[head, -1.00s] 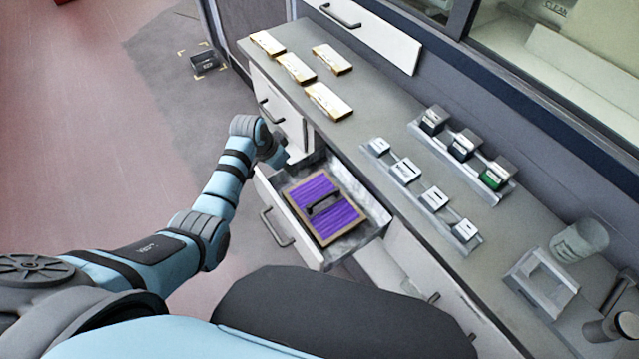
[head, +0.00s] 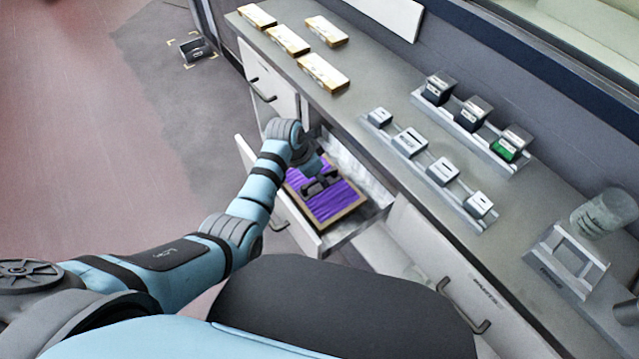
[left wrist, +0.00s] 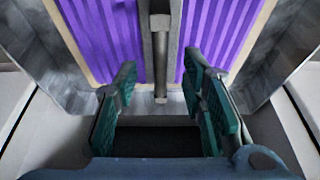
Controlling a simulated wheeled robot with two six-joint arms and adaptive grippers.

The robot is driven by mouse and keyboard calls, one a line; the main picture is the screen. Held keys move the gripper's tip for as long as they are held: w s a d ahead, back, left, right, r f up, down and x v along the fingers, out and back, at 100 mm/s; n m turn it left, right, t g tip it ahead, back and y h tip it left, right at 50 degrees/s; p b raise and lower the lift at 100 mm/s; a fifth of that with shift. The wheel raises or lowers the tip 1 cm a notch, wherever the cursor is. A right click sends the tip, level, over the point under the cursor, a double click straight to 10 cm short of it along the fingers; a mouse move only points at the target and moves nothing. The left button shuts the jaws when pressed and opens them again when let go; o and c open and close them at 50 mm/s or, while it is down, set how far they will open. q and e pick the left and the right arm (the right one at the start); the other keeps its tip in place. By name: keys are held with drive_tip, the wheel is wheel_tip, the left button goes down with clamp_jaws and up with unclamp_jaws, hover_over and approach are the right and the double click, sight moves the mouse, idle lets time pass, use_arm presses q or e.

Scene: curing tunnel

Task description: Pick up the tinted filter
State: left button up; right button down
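The tinted filter (head: 330,203) is a purple pleated panel in a tan frame with a dark bar handle across its middle. It lies in the open drawer (head: 372,212). In the left wrist view the filter (left wrist: 110,35) fills the upper middle, with its grey handle (left wrist: 160,50) in line with the gap between my fingers. My left gripper (left wrist: 158,78) is open and empty, its green-padded fingers apart on either side of the handle's line. In the head view my left gripper (head: 318,180) is over the filter, partly hiding it. Contact with the handle cannot be told. My right gripper is not in view.
The drawer walls stand close around the filter. The counter above holds several tan-and-white boxes (head: 322,72), a rack of small blocks (head: 410,142), a rack of dark-and-green blocks (head: 472,115) and a clear jar (head: 603,212). A dark box (head: 192,48) sits on the floor.

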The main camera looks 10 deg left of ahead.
use_arm(q)
drive_tip(key=shift+c, duration=0.6)
drive_tip(key=c, duration=0.5)
clamp_jaws()
wheel_tip(320, 180, up, 7)
drive_tip(key=p, duration=0.8)
drive_tip(key=shift+r+p, duration=0.2)
drive_tip(key=shift+p, duration=0.1)
